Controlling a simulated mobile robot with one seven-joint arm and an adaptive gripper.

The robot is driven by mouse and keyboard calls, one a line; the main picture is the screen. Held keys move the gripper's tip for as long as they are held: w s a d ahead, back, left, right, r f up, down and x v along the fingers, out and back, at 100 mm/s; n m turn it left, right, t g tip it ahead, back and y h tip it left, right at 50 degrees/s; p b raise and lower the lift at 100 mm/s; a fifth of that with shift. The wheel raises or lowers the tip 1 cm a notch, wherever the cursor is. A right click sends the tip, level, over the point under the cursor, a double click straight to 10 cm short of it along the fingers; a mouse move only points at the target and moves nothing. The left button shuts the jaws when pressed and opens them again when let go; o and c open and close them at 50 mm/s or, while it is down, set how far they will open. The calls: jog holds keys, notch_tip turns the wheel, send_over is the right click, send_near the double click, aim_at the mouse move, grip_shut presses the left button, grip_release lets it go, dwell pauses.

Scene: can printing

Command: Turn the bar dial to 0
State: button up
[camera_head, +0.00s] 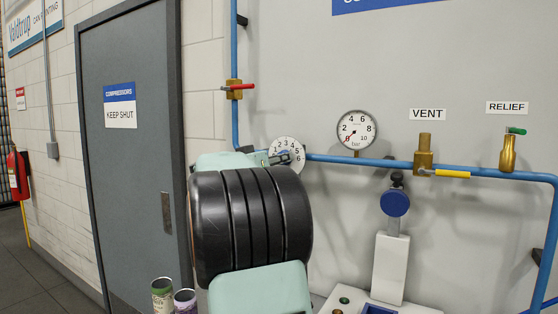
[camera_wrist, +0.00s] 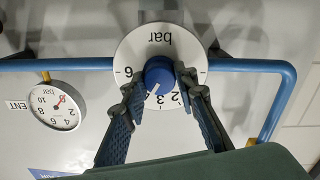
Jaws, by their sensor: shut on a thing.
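The bar dial (camera_wrist: 157,39) is a white round plate with black numbers and a blue knob (camera_wrist: 159,72), seen upside down in the wrist view. A white mark on the knob points down and slightly left, toward the numbers between the fingers. The 6 shows at the left; fingers hide several other numbers, and I cannot see the 0. My gripper (camera_wrist: 160,79) is shut on the knob, one finger on each side. In the head view, the dial (camera_head: 291,143) shows above my black arm link, which hides its lower part.
A pressure gauge (camera_head: 356,130) sits right of the dial on the blue pipe (camera_head: 345,159). Further right are the vent valve (camera_head: 424,157) with a yellow handle and the relief valve (camera_head: 508,152). A red-handled valve (camera_head: 235,89) is at upper left. Two cans (camera_head: 163,295) stand lower left.

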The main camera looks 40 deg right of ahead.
jog(key=shift+f+n+b, duration=0.1)
jog(key=shift+n+b, duration=0.2)
jog(key=shift+b, duration=0.05)
jog(key=shift+c, duration=0.2)
jog(key=n+b, duration=0.3)
jog(key=n, duration=2)
jog(key=shift+n+t, duration=0.4)
jog(key=o, duration=1.2)
jog(key=shift+c, duration=0.2)
jog(key=shift+s, duration=0.1)
